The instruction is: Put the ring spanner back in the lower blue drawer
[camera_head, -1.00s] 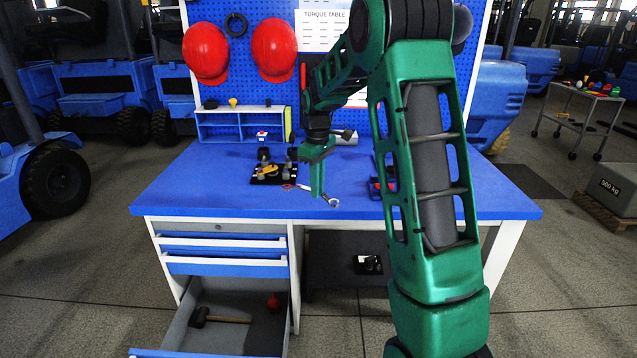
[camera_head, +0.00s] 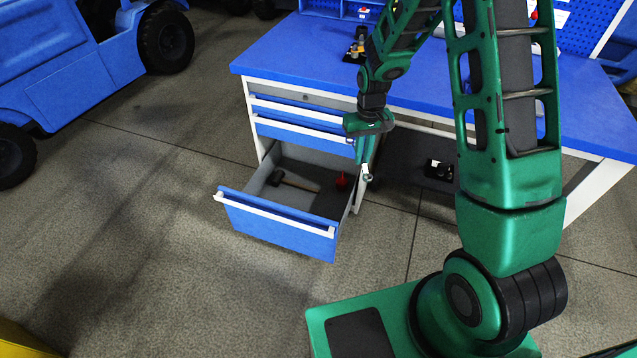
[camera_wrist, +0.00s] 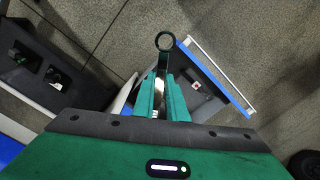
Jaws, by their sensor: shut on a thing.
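My gripper (camera_head: 364,165) is shut on the ring spanner (camera_head: 369,178), which shows only as a small bright tip in the head view. In the wrist view the spanner (camera_wrist: 164,52) sticks out between the fingers (camera_wrist: 163,100) with its dark ring end outward. The lower blue drawer (camera_head: 275,226) is pulled open, with a blue front and white handle strip. My gripper is at the right side of the open drawer, close to the bench's leg. How high it is above the drawer's rim is hard to tell.
In the drawer lie a hammer (camera_head: 295,182) and a red object (camera_head: 341,180). The drawers above are shut. The blue workbench top (camera_head: 290,60) overhangs them. A small black box (camera_head: 438,169) sits on the shelf under the bench. Floor in front of the drawer is clear.

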